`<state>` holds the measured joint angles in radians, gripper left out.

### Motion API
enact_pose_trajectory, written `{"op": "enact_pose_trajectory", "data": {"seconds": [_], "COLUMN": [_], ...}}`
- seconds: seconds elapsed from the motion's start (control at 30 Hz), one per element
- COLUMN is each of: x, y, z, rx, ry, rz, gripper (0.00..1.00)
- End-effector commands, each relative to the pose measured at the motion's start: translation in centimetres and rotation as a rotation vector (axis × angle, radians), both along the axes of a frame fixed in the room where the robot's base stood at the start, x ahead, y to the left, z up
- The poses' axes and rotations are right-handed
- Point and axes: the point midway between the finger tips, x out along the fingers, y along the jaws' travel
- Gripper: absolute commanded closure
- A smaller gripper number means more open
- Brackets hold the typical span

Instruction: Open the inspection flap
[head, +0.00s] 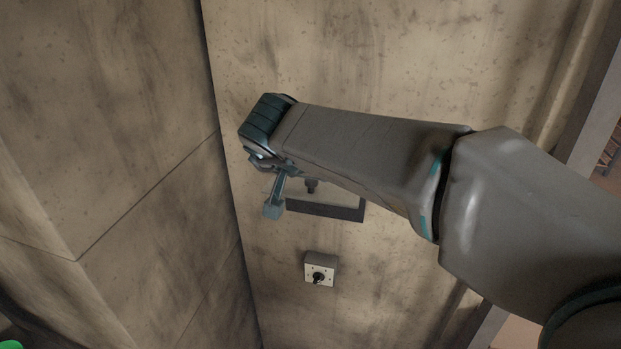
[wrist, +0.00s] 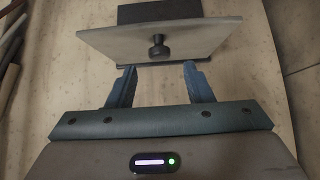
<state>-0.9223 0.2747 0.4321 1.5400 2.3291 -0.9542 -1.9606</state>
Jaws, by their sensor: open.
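The inspection flap (wrist: 120,38) is a pale plate with a dark knob (wrist: 158,47) in its middle. In the wrist view it stands tilted out from the wall, with a dark area showing past its wider edge. My gripper (wrist: 160,68) is open and empty. Its two fingers point toward the flap, with the knob ahead of the gap and apart from them. One finger also shows in the head view (head: 273,207).
A small box with a black rotary switch (head: 320,276) is on the wall below the flap. A stained wall (head: 110,120) meets the flap's wall at a corner on the left. A post or frame (head: 590,110) stands at the right. The wall around the switch is bare.

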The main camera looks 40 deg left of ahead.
Motion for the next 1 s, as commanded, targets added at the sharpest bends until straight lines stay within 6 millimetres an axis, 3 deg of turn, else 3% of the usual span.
{"op": "enact_pose_trajectory", "data": {"seconds": [0.2,0.4,1.0], "x": [-3.0,-4.6,-5.1], "y": [-1.5,-2.4,-2.6], "z": [3.6,5.6,6.2], "rx": [0.003,0.001,-0.001], "ry": [-0.001,0.000,0.002], "rz": [0.001,-0.001,0.000], "gripper": [0.54,0.54,0.54]}}
